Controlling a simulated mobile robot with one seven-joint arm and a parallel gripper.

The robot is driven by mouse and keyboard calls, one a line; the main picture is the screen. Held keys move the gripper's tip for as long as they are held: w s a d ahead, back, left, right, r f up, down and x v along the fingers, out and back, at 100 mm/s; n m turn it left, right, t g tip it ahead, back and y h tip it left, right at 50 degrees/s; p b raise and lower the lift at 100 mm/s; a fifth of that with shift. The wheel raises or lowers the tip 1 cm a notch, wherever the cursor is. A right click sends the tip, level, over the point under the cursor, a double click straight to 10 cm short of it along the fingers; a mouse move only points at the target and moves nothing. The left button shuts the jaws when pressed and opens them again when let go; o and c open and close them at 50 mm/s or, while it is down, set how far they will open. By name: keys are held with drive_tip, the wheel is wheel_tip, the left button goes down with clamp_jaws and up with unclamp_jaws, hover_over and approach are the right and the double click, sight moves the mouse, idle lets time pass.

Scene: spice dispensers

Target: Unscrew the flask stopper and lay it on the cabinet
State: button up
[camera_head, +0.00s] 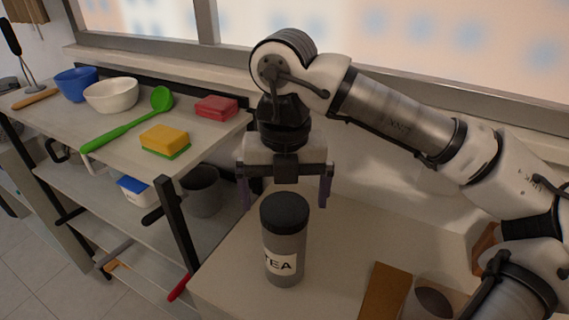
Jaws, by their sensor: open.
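A grey flask (286,246) with a white label reading "TEA" stands upright on the light cabinet top (345,255). Its black stopper (284,210) sits on the flask's top. My gripper (284,205) points down just above and around the stopper, with its two dark fingers spread wide on either side. The fingers seem apart from the stopper, though I cannot tell their exact depth relative to it. Nothing is held.
A shelf rack (110,150) on the left holds bowls, a green spoon (130,120) and sponges. A brown board (385,290) and a round container (433,300) are at the front right. Clear cabinet surface lies around the flask. A wall and window stand behind.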

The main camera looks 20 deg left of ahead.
drive_tip(key=shift+f, duration=0.9)
drive_tip(key=c, duration=1.1)
drive_tip(key=shift+n+b, duration=0.3)
drive_tip(key=shift+n, duration=0.3)
drive_tip(key=n+b, duration=0.1)
drive_tip(key=n, duration=0.7)
drive_tip(key=shift+r+b, duration=0.1)
drive_tip(key=shift+b, duration=0.2)
